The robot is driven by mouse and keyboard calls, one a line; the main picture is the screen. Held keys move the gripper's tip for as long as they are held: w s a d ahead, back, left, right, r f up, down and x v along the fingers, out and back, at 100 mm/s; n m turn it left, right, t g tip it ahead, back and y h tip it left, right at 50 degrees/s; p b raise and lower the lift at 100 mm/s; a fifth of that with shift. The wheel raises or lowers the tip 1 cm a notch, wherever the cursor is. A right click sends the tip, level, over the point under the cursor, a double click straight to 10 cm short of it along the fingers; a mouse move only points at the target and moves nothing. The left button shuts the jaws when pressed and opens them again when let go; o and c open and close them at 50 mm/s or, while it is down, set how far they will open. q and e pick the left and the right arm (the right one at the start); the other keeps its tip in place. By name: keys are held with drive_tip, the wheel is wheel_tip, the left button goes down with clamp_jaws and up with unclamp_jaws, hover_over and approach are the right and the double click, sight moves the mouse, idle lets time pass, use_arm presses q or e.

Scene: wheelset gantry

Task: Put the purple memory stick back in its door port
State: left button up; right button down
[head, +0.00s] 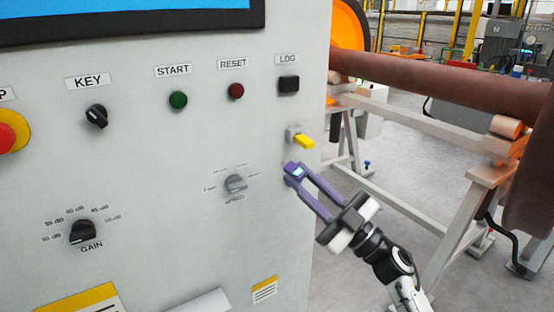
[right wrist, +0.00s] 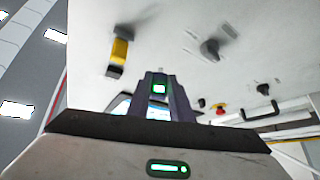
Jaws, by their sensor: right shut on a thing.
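My right gripper (head: 296,177) is shut on a small purple stick (head: 295,171), held in front of the grey cabinet door, below the yellow-ended fitting. The fingers are purple too, so the stick's outline is hard to separate from them. In the right wrist view the stick (right wrist: 159,88) sits between the fingertips with a bright green patch, and a small pale tip points toward the panel. A black square fitting (head: 288,84) sits under the LOG label; I cannot tell if it is the port. My left gripper is not in view.
The grey cabinet door (head: 150,150) carries a yellow-ended fitting (head: 304,142), a grey SPEED knob (head: 236,184), a RESET button (head: 236,91), a START button (head: 178,99) and a KEY switch (head: 96,116). A trestle (head: 465,220) bears a brown shaft (head: 440,85) at the right.

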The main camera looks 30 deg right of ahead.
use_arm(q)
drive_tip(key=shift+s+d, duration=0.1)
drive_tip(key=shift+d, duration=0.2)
use_arm(e)
drive_tip(key=s+d+f+m+t+h, duration=0.2)
drive_tip(key=d+f+m+h, duration=0.4)
drive_tip(key=m, duration=0.5)
wheel_tip(320, 180, down, 3)
drive_tip(key=h, duration=0.2)
drive_tip(key=shift+s+h, duration=0.15)
drive_tip(key=shift+h, duration=0.25)
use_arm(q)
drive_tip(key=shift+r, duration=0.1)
use_arm(e)
drive_tip(key=shift+a+r, duration=0.1)
use_arm(q)
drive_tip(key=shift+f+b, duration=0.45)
drive_tip(key=shift+b, duration=0.35)
use_arm(e)
drive_tip(key=w, duration=0.5)
drive_tip(key=shift+w+a, duration=0.2)
drive_tip(key=shift+w, duration=0.15)
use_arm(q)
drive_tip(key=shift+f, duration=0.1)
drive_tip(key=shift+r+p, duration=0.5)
